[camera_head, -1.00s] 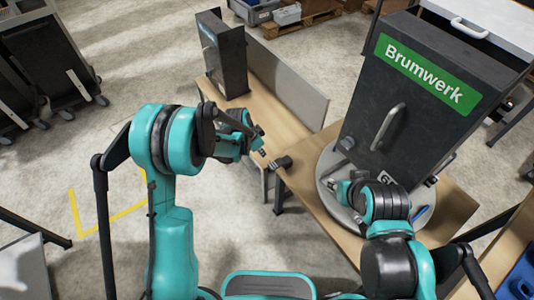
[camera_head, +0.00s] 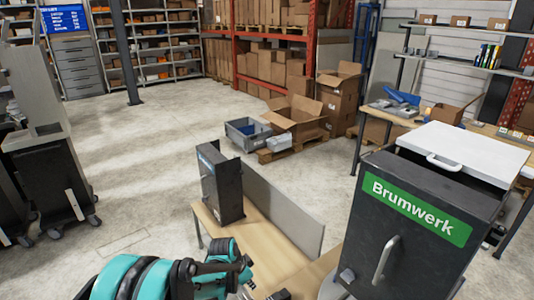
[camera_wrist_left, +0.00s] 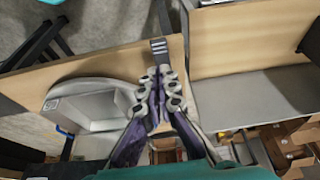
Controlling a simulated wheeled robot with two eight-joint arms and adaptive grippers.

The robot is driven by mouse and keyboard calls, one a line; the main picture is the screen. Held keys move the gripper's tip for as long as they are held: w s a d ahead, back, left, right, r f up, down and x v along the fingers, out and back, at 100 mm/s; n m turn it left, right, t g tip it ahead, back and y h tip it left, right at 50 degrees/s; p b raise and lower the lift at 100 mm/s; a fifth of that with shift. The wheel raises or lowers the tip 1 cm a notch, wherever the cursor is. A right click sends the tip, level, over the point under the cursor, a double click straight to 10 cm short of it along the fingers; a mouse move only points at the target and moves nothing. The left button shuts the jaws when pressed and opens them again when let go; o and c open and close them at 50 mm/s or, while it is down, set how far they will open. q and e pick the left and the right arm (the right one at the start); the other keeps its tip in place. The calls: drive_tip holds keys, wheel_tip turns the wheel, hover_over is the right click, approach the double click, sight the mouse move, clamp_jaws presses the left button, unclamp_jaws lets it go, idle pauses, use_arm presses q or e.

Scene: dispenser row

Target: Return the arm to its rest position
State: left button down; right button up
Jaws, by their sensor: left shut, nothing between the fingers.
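My left arm comes in at the bottom left of the head view, teal and black. Its gripper (camera_head: 243,273) is partly hidden by the wrist and hangs over the near wooden table, beside the black Brumwerk machine (camera_head: 375,215). In the left wrist view the two jointed fingers (camera_wrist_left: 159,98) are closed together with nothing between them. My right gripper shows in neither view.
A dark upright box (camera_head: 222,185) stands on the wooden table (camera_head: 262,235) beside a grey panel (camera_head: 285,210). A grey rounded tray (camera_wrist_left: 85,105) lies near the fingers in the wrist view. Open concrete floor (camera_head: 150,150) lies to the left; shelves and cartons stand behind.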

use_arm(q)
drive_tip(key=s+a+r+n+t+y, duration=0.1)
drive_tip(key=s+a+r+n, duration=0.2)
drive_tip(key=r, duration=0.4)
drive_tip(key=s+a+r+n+t, duration=0.1)
drive_tip(key=s+a+r+n, duration=0.15)
drive_tip(key=s+r, duration=0.4)
drive_tip(key=s+a+r+n+t+y, duration=0.1)
drive_tip(key=s+a+r+n, duration=0.1)
drive_tip(key=s, duration=0.4)
drive_tip(key=s+a+r+n+t+y, duration=0.1)
drive_tip(key=s+a+r+n, duration=0.1)
drive_tip(key=s, duration=0.5)
drive_tip(key=shift+s+a+r+n+t, duration=0.2)
drive_tip(key=shift+a+n+t, duration=0.25)
drive_tip(key=shift+a, duration=0.55)
drive_tip(key=shift+f, duration=0.1)
